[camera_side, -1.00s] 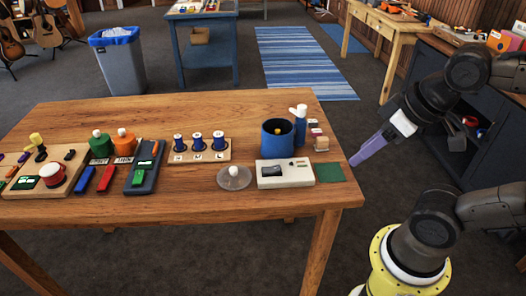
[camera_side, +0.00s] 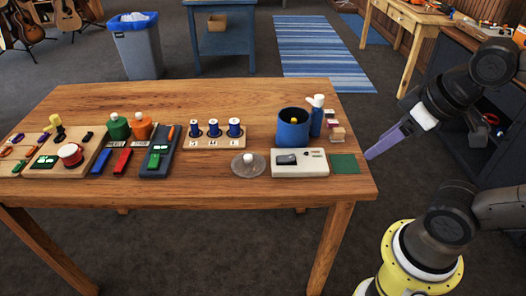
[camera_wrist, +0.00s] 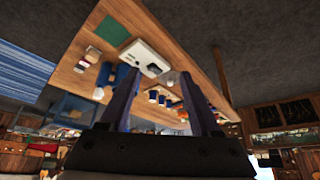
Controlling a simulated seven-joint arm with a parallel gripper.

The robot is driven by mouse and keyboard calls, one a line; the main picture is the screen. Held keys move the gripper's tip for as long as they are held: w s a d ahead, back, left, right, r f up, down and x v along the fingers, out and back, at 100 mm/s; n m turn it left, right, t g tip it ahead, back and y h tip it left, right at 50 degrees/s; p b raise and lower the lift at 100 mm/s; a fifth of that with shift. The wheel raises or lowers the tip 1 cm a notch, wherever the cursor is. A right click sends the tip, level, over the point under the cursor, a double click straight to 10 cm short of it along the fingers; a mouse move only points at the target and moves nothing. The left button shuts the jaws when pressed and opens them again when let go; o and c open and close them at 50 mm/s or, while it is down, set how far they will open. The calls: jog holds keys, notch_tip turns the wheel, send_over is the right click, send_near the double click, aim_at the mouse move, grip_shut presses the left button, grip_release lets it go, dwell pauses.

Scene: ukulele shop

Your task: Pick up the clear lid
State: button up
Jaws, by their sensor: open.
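The clear lid (camera_side: 243,166) is a round, see-through disc with a white knob on top. It lies flat on the wooden table, just left of a white box with a dark panel. My gripper (camera_side: 373,156) has purple fingers and is off the table's right edge, well to the right of the lid and apart from everything. In the wrist view my gripper (camera_wrist: 160,78) shows its two fingers spread apart with nothing held between them. I cannot make out the lid in the wrist view.
The white box (camera_side: 299,171) and a green square (camera_side: 344,164) lie between lid and gripper. Behind stand a blue cup (camera_side: 292,132), a blue bottle (camera_side: 317,118) and small blocks (camera_side: 337,134). A rack of blue spools (camera_side: 215,142) stands behind-left. Table (camera_side: 215,187) is bare in front.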

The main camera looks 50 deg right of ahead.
jog(key=w+a+r+n, duration=0.1)
jog(key=w+r+n, duration=0.6)
jog(key=n, duration=0.1)
jog(key=n+g+y, duration=0.1)
jog(key=n+g, duration=0.4)
jog(key=n, duration=0.3)
send_over(248, 155)
notch_tip(248, 155, down, 19)
jog(key=shift+d+f, duration=0.1)
jog(key=shift+s+f, duration=0.1)
jog(key=shift+f, duration=2.9)
grip_shut()
